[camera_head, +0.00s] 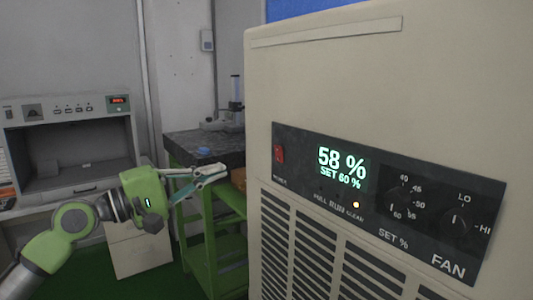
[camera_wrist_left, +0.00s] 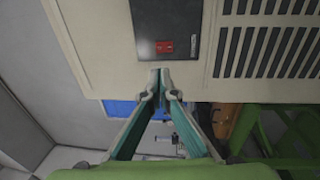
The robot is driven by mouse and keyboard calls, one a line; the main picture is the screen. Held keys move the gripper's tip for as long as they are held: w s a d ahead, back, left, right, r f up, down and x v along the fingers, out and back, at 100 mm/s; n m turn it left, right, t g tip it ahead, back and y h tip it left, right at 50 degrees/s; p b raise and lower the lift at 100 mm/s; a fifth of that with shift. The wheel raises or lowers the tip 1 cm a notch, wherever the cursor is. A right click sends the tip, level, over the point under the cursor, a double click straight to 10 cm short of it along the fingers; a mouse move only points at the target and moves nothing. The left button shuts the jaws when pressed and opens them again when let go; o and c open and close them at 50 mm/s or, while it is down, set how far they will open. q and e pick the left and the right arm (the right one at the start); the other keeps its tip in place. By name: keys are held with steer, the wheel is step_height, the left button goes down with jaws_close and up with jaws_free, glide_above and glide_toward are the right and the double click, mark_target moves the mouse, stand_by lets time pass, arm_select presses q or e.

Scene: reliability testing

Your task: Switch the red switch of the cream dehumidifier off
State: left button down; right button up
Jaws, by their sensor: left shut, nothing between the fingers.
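The cream dehumidifier (camera_head: 340,95) fills the right side of the head view. Its dark panel carries the red switch (camera_head: 279,153) at the left end, a lit display (camera_head: 342,167) reading 58 % and SET 60 %, and a small lit orange lamp. My left gripper (camera_head: 222,170) is shut and empty, left of the panel and apart from the switch in the head view. In the left wrist view the red switch (camera_wrist_left: 165,47) lies just beyond the closed fingertips (camera_wrist_left: 161,72). My right gripper is not in view.
A green-framed stand with a dark top (camera_head: 205,146) is behind my left gripper. A grey cabinet with an open bay (camera_head: 70,108) and a red readout stands at the far left. Vent slats (camera_head: 312,235) lie below the panel. Green floor shows between them.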

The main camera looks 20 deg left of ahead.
mark_target(277, 150)
arm_select(q)
steer(key=p+x, duration=0.3)
steer(key=x, duration=0.3)
steer(key=p+x, duration=0.3)
steer(key=x, duration=0.3)
steer(key=shift+r, duration=0.25)
steer(key=shift+w+d+f+p, duration=0.1)
steer(key=shift+w+d+p, duration=0.3)
steer(key=shift+w, duration=0.25)
steer(key=p, duration=0.1)
steer(key=r+p, duration=0.1)
steer(key=p, duration=0.1)
steer(key=shift+w+d, duration=0.2)
steer(key=shift+f+b, duration=0.35)
